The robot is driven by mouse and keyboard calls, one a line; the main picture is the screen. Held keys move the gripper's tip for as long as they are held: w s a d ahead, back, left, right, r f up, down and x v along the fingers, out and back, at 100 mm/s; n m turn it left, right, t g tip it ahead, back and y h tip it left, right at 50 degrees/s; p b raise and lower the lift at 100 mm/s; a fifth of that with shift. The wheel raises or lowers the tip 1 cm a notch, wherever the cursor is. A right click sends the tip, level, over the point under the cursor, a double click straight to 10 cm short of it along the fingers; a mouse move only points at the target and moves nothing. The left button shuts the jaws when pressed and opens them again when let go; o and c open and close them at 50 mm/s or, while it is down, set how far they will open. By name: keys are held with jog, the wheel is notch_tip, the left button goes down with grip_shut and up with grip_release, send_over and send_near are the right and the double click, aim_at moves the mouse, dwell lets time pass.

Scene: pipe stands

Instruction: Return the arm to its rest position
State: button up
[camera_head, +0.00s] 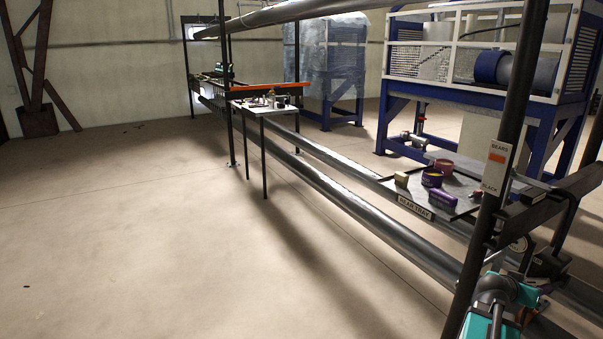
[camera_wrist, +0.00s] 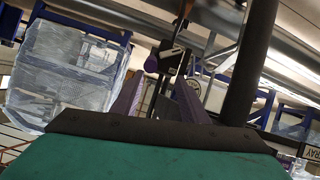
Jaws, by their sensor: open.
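My gripper (camera_wrist: 160,84) shows in the wrist view with its two purple fingers apart. I see nothing held between them; a dark post and bracket show behind the gap. In the camera_head view, teal and dark parts of my arm (camera_head: 490,322) are at the lower right, close to a dark upright post (camera_head: 512,110). My fingers cannot be made out clearly there. The arm appears folded close to the camera, beside the pipe stand.
A gear tray (camera_head: 416,206) with a purple cylinder (camera_head: 443,199), a purple ring (camera_head: 432,177) and a tan block (camera_head: 401,179) is near the post. Long pipes (camera_head: 340,195) run toward a far bench (camera_head: 250,92). Blue-framed machines (camera_head: 470,85) stand behind. The left floor is clear.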

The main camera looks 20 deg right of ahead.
jog(key=w+a+f+n+t+y+p, duration=0.1)
jog(key=w+a+f+n+y, duration=0.1)
jog(key=w+a+f, duration=0.5)
jog(key=w+a+f+n+t+y+p, duration=0.1)
jog(key=w+a+f+n, duration=0.1)
jog(key=w+a+f, duration=0.55)
jog(key=a+f+n+y+p, duration=0.1)
jog(key=a+f, duration=0.3)
jog(key=a, duration=0.3)
jog(key=a+f+n+g+y+p, duration=0.1)
jog(key=a+f, duration=0.3)
jog(key=a, duration=0.3)
jog(key=a+f+y, duration=0.2)
jog(key=a+f, duration=0.2)
jog(key=a, duration=0.2)
jog(key=s+a+f+n+g+y+p, duration=0.1)
jog(key=s+a+f+n+g, duration=0.1)
jog(key=s+a+f, duration=0.55)
jog(key=s+a+f+n+g+y+p, duration=0.1)
jog(key=s+a+f, duration=0.25)
jog(key=a, duration=0.65)
jog(key=s+a+f+n+g+y, duration=0.1)
jog(key=s+a+n+g, duration=0.1)
jog(key=s+a, duration=0.3)
jog(key=s+a+f+n+g+y, duration=0.2)
jog(key=s+a+g, duration=0.2)
jog(key=s, duration=0.7)
jog(key=shift+s+a+f+y+p, duration=0.15)
jog(key=shift+s+a+y+p, duration=0.25)
jog(key=shift+a, duration=0.6)
